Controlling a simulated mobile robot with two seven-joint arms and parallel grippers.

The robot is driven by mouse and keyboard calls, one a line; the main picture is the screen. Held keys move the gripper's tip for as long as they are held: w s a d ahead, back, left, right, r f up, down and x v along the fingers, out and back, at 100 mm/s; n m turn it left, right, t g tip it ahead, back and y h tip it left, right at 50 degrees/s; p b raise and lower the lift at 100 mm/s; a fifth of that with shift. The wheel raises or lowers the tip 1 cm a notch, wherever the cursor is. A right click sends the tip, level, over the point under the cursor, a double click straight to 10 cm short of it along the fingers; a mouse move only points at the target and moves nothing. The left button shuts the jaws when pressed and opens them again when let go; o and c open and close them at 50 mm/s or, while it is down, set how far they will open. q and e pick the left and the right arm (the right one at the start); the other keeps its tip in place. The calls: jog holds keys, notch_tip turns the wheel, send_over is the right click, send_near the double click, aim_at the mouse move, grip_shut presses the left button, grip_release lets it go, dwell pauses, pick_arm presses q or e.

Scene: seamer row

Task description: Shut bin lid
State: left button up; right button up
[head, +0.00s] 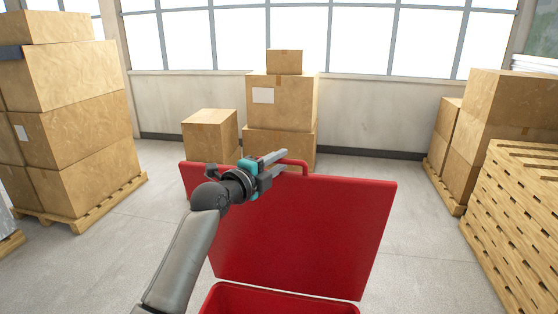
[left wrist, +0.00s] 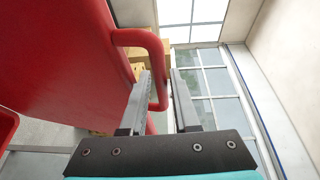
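The red bin (head: 270,300) is at the bottom of the head view, only its top edge showing. Its red lid (head: 300,235) stands raised, open, behind the bin opening. A red loop handle (head: 297,163) is on the lid's top edge. It also shows in the left wrist view (left wrist: 158,70), as does the lid (left wrist: 50,55). My left gripper (head: 279,162) is at the handle, its fingers apart. In the left wrist view, the handle's bar appears in the gap between the fingertips (left wrist: 160,72); I cannot tell whether they touch it. My right gripper is not in view.
Stacked cardboard boxes (head: 70,100) stand on a pallet at left. More boxes (head: 282,100) stand behind the lid by the wall. Wooden pallets (head: 515,215) are stacked at right, with boxes (head: 490,125) behind. Grey floor (head: 425,245) is clear right of the bin.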

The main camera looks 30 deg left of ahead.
pick_arm(q)
jog(key=shift+w, duration=0.15)
grip_shut()
dwell(1.4)
